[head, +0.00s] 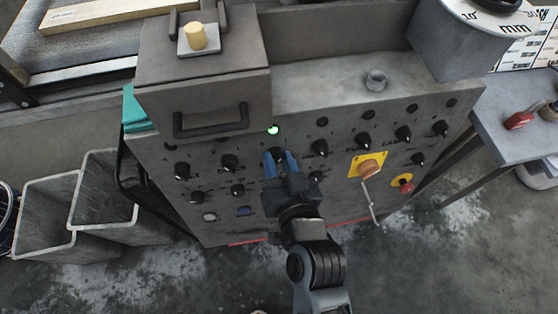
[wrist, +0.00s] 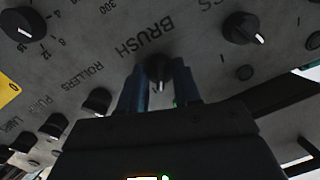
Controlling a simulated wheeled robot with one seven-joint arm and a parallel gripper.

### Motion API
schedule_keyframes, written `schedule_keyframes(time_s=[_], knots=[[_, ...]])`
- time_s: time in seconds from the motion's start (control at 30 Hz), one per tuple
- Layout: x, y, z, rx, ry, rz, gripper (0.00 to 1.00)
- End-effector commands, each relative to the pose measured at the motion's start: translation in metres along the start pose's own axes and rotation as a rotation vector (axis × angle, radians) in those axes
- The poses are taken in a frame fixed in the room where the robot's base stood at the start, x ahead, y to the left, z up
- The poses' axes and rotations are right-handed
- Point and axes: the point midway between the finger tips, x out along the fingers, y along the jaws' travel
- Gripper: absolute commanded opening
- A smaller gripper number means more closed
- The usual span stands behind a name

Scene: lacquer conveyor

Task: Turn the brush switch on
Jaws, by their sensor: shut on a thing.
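The brush switch is a black rotary knob (wrist: 158,70) with a white mark, under the word BRUSH printed upside down in the wrist view. In the head view the switch is mostly hidden by my gripper (head: 280,160), which has blue fingers and reaches the front of the grey control panel (head: 330,95). My gripper (wrist: 160,92) is shut on the brush knob, with one finger on each side. The knob's white mark points down toward the gripper in the wrist view. A green lamp (head: 273,129) just above the switch is lit.
Other black knobs sit close on both sides, such as the rollers knob (wrist: 97,101) and another knob (wrist: 241,28). A yellow plate with an orange knob (head: 368,167) and a red button (head: 403,185) are to the right. A drawer handle (head: 211,122) juts out at upper left.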

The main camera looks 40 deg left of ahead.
Motion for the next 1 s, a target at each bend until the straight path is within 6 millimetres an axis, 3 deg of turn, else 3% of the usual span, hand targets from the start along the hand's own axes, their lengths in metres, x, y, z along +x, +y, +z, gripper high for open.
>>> schedule_keyframes(time_s=[0.27, 0.3, 0.53, 0.83, 1.0], knots=[[0.000, 0.000, 0.002, 0.002, -0.004, 0.000, 0.02], [0.000, 0.000, 0.002, 0.002, -0.003, 0.000, 0.36], [0.000, 0.000, 0.001, 0.001, -0.002, 0.000, 0.58], [-0.004, 0.000, 0.001, 0.001, -0.001, 0.000, 0.58], [-0.025, 0.001, 0.002, 0.001, -0.001, 0.001, 0.58]])
